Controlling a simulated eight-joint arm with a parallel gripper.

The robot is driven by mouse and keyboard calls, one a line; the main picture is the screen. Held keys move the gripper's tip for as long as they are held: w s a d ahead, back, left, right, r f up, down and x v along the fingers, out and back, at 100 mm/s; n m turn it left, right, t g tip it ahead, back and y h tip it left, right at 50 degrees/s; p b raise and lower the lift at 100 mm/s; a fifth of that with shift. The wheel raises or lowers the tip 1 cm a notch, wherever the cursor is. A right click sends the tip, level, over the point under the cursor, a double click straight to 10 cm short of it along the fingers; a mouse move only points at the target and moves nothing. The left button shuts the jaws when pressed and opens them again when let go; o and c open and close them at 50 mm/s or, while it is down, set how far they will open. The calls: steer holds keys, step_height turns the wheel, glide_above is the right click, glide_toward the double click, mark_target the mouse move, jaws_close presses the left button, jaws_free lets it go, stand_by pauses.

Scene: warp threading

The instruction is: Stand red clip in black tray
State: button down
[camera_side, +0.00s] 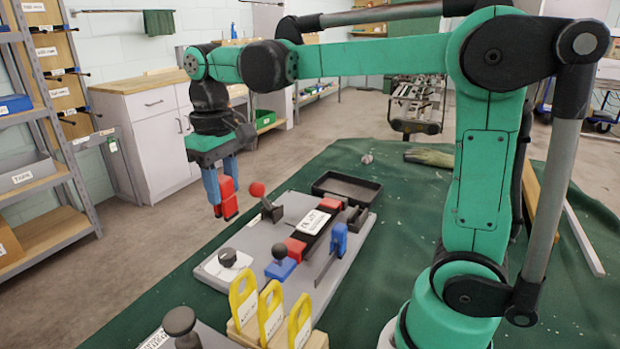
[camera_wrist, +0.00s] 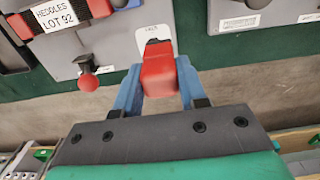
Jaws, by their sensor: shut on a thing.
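The red clip (camera_side: 229,199) is between the blue fingers of my gripper (camera_side: 221,192), which is shut on it. In the side view it hangs in the air, left of the grey work plate. The wrist view shows the red clip (camera_wrist: 159,70) gripped between both fingers (camera_wrist: 159,88). The black tray (camera_side: 346,187) lies at the far corner of the plate, to the right of my gripper in the side view. It is open at the top and looks empty. I cannot make it out surely in the wrist view.
A lever with a red ball (camera_side: 257,189) rises between my gripper and the tray. The plate also bears red blocks joined by a black strip with a white label (camera_side: 312,222), blue clamps (camera_side: 339,238) and a dark knob (camera_side: 227,257). Yellow tags (camera_side: 271,312) stand in front.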

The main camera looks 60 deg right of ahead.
steer(key=s+d+r, duration=0.4)
steer(key=s+d, duration=0.1)
steer(key=s, duration=0.1)
step_height(320, 180, up, 3)
glide_above(322, 269)
steer(key=shift+f, duration=0.2)
step_height(322, 269, down, 20)
steer(key=shift+r, duration=0.2)
stand_by(0.3)
steer(key=shift+f, duration=0.15)
steer(key=shift+c, duration=2.4)
jaws_free()
